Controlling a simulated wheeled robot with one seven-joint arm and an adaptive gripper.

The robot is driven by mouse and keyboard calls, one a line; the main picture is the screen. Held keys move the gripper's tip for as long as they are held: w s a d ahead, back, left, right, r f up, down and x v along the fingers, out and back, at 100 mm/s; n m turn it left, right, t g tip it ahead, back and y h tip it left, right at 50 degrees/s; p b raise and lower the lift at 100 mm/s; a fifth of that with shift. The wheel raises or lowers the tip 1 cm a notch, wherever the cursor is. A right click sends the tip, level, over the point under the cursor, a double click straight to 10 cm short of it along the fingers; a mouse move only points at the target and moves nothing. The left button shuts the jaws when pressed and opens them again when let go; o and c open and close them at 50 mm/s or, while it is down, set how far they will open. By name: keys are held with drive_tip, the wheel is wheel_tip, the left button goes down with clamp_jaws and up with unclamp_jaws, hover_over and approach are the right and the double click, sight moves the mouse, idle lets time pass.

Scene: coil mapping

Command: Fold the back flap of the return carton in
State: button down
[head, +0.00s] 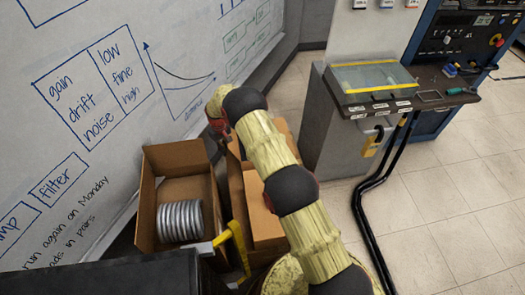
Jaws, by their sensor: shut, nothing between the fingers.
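Two brown cartons stand side by side by the whiteboard wall. The left carton (148,203) is open on top and holds a stack of silver ringed coils (181,221). The right carton (262,222) is partly covered by my arm, and a brown panel shows across its near part. I cannot tell which is the return carton. Cardboard (281,128) shows at the right carton's far end beside my arm; its fold is unclear. My yellow-sleeved arm reaches over the right carton, its far end bending down near the cartons' far side. My gripper's fingers are hidden there.
A grey cabinet (335,135) with a clear-lidded case (372,80) on top stands right of the cartons. Black hoses (362,205) run down to the floor. A yellow strap-like piece (238,243) is at the cartons' near end. The tiled floor (450,190) at right is mostly clear.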

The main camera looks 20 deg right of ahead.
drive_tip(key=shift+s+d+r+p, duration=0.1)
drive_tip(key=shift+s+d, duration=0.15)
drive_tip(key=shift+d, duration=0.95)
drive_tip(key=shift+s+d+r+p, duration=0.1)
drive_tip(key=shift+s+d, duration=0.15)
drive_tip(key=shift+d, duration=0.95)
drive_tip(key=shift+s+d+p, duration=0.1)
drive_tip(key=shift+s+d, duration=0.15)
drive_tip(key=shift+d, duration=1.05)
drive_tip(key=d, duration=0.3)
drive_tip(key=s+d, duration=0.1)
drive_tip(key=shift+d+r, duration=0.25)
drive_tip(key=shift+d, duration=0.1)
drive_tip(key=shift+s+d+f+b, duration=0.15)
drive_tip(key=shift+d+f+b, duration=0.25)
drive_tip(key=shift+d+f, duration=0.4)
drive_tip(key=shift+s+d+f+b, duration=0.15)
drive_tip(key=shift+d+f+b, duration=0.2)
drive_tip(key=shift+d+f, duration=0.45)
drive_tip(key=shift+d+r, duration=0.1)
